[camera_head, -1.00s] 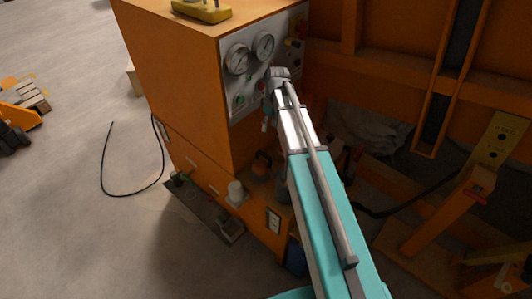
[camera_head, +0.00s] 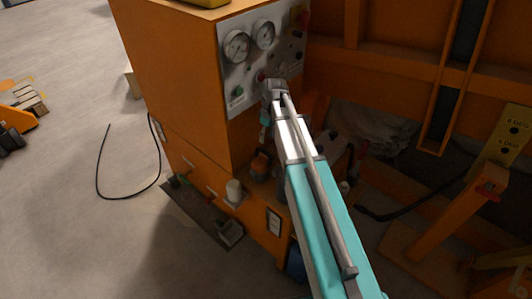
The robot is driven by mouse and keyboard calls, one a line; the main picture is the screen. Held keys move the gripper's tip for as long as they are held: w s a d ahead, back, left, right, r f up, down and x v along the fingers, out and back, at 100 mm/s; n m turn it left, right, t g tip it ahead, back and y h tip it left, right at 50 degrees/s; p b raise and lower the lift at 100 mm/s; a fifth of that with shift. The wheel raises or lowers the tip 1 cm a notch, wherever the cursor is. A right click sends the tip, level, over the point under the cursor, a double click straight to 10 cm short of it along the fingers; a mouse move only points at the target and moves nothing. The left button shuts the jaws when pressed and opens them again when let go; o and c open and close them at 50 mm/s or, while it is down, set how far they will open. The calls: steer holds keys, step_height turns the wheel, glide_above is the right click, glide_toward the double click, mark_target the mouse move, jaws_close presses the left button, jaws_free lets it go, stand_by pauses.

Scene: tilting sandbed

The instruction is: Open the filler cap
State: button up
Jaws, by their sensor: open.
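No part is plainly marked as the filler cap. A small white cylinder (camera_head: 234,189) stands upright on the low ledge of the orange cabinet and may be the cap. A dark and orange rounded part (camera_head: 259,166) sits on the recessed shelf to its right. My gripper (camera_head: 265,131) is small and partly seen below the grey wrist, in front of the cabinet's right edge. It is open, appears empty, and hangs above the rounded part. My arm hides part of the shelf behind it.
The gauge panel (camera_head: 262,50) with knobs is close behind my wrist. Orange frame beams (camera_head: 400,80) stand at the right. A low tray (camera_head: 203,213) with small items lies at the cabinet's foot. A black cable (camera_head: 100,165) lies on the open floor at left.

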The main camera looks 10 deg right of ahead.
mark_target(260, 161)
steer(key=shift+s+a+f+b, duration=0.1)
steer(key=shift+a+f+b, duration=0.05)
steer(key=shift+f+b, duration=0.8)
steer(key=shift+s+a+f+b, duration=0.15)
steer(key=shift+f+b, duration=0.7)
steer(key=shift+f, duration=0.2)
steer(key=shift+s+a+f+b, duration=0.1)
steer(key=shift+a+f+b, duration=0.05)
steer(key=shift+f+b, duration=0.8)
jaws_close()
steer(key=shift+d, duration=0.2)
steer(key=shift+a, duration=0.15)
